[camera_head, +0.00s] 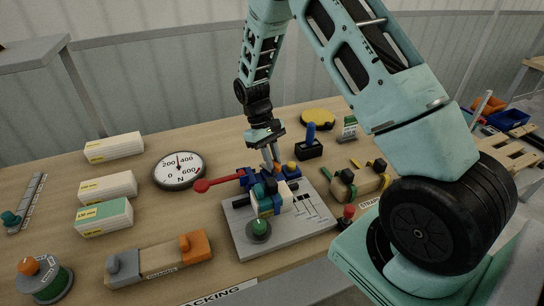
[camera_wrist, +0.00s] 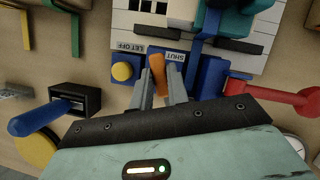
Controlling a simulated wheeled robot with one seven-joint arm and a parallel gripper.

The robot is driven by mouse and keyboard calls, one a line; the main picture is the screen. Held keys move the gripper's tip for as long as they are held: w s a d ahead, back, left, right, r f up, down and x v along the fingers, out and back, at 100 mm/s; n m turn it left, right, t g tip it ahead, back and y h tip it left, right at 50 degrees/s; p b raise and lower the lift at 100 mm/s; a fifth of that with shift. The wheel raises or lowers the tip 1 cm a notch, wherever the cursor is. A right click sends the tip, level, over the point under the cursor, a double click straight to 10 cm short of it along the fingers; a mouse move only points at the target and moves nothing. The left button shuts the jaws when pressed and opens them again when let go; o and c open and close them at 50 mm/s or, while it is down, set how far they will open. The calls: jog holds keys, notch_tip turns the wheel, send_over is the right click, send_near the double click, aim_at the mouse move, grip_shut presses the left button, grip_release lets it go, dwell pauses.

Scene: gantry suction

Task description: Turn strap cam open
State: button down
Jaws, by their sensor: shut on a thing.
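The strap cam's orange lever (camera_wrist: 157,74) stands between the two grey fingers of my gripper (camera_wrist: 160,92) in the wrist view. The fingers are shut on it. The lever is beside the SHUT label, with the LET OFF label to its left. In the head view my gripper (camera_head: 271,160) reaches down to the back of the grey fixture board (camera_head: 240,235), and a bit of orange (camera_head: 278,168) shows at its tips. Most of the lever is hidden there by the fingers and blue parts.
A yellow button (camera_wrist: 122,71) sits close left of the fingers in the wrist view. A red-knobbed lever (camera_head: 203,186) sticks out left of the fixture. A black holder with a blue handle (camera_head: 310,146) stands behind right. A round dial (camera_head: 179,170) lies at the left.

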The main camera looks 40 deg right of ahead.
jog(key=m, duration=0.2)
jog(key=m+y, duration=0.1)
jog(key=m, duration=0.1)
jog(key=shift+w+d+y, duration=0.1)
jog(key=shift+y, duration=0.2)
dwell(0.5)
jog(key=c, duration=1.4)
grip_release()
jog(key=shift+o, duration=0.2)
jog(key=b+v, duration=0.2)
jog(key=v, duration=1.5)
jog(key=shift+r, duration=0.25)
jog(key=shift+d, duration=0.15)
